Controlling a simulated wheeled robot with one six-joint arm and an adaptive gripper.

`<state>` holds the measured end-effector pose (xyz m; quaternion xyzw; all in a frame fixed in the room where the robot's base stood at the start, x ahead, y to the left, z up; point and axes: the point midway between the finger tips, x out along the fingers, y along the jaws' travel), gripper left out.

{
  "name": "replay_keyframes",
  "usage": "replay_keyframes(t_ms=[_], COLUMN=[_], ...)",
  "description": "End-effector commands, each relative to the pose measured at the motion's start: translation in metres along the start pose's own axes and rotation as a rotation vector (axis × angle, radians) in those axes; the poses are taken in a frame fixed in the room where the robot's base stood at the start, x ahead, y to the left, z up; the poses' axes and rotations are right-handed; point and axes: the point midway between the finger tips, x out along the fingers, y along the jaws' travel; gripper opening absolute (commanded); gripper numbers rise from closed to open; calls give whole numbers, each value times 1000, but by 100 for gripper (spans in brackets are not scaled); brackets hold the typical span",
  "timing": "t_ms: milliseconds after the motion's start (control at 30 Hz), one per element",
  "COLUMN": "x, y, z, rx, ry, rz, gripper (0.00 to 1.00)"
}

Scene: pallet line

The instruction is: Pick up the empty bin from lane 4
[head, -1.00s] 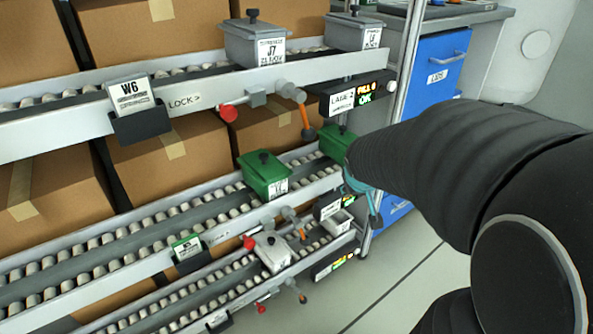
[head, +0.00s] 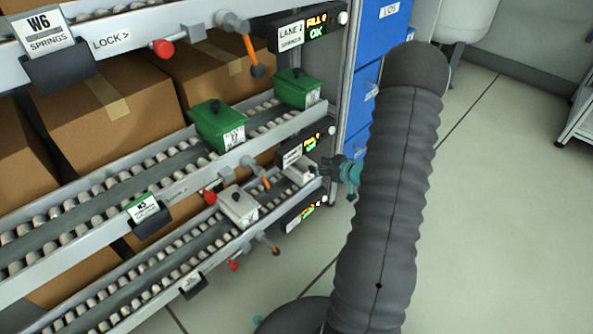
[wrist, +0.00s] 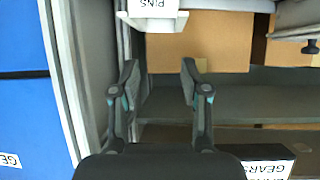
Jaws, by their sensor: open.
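Two pale grey bins stand on the bottom lane in the head view. One (head: 238,207) is partway along it, and the other (head: 299,171) is at its right end. A white label reading PINS (wrist: 153,5) shows on a pale bin front at the top of the wrist view. My gripper (wrist: 160,78) is open and empty, with the label just beyond its fingertips. In the head view, my gripper (head: 346,174) is beside the right end of the lower lanes, partly hidden by my arm. I cannot tell how far it is from the end bin.
Two green bins (head: 218,127) (head: 298,89) stand on the middle lane. Lane displays (head: 305,150) and a rack post stand close to my gripper. A blue cabinet (head: 378,40) is behind. The floor (head: 500,210) at right is clear.

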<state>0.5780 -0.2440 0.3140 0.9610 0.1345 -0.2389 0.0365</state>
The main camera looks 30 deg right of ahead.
Motion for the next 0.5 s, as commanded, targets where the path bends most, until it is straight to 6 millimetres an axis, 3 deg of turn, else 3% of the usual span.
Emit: replay_keyframes(t_ms=[267, 500], x=[11, 53], y=[-14, -18], z=[12, 8], rx=[30, 29], ry=[94, 94], rz=[-93, -95], gripper=[46, 46])
